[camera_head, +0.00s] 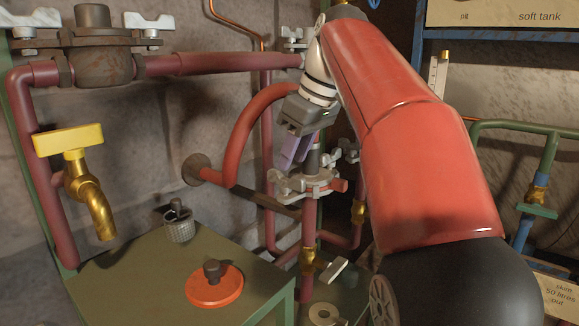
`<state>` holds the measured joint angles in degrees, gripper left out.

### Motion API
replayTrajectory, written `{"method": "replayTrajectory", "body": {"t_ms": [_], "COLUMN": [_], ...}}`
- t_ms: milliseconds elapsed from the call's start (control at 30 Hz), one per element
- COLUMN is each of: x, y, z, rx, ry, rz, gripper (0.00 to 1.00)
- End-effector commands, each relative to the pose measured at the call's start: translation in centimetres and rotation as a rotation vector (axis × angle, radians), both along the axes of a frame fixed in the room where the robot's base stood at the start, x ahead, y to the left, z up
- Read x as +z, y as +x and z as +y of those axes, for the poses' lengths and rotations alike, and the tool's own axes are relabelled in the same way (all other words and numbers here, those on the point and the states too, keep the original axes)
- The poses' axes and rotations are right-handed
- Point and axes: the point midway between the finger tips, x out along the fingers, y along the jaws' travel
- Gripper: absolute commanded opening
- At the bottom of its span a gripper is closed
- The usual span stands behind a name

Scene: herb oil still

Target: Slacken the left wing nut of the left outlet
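A grey metal flange clamp (318,185) sits on an upright red pipe below my gripper, and I take it as the left outlet. A pale wing nut (281,184) stands on its left side. My gripper (289,168) points down, with purple fingers just above and slightly right of that wing nut. I cannot tell whether the fingers touch it, nor how wide they are apart. Part of the clamp's top is hidden behind the fingers. Another pale wing nut (348,150) shows behind, to the right, partly covered by my red arm.
A curved red pipe (245,125) passes close left of my gripper. A brass tap (82,180) hangs at the left. A green table (130,285) carries a small mesh cup (179,228) and an orange disc (214,289). A brass valve (312,261) sits below the clamp.

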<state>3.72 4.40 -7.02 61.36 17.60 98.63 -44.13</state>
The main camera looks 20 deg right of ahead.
Motion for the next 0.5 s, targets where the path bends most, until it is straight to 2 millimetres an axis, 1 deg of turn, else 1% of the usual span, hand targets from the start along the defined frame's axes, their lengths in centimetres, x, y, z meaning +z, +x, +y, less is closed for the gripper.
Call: {"method": "replayTrajectory", "body": {"t_ms": [33, 200, 333, 500], "x": [0.8, 2.6, 3.2, 3.3], "y": [-0.2, -0.8, -1.0, -1.1], "z": [-0.3, -0.7, -0.9, -0.9], "rx": [-0.002, 0.0, 0.0, 0.0], "ry": [-0.001, 0.0, 0.0, 0.0], "rz": [-0.002, -0.001, 0.0, 0.001], "gripper": [0.34, 0.34, 0.34, 0.34]}}
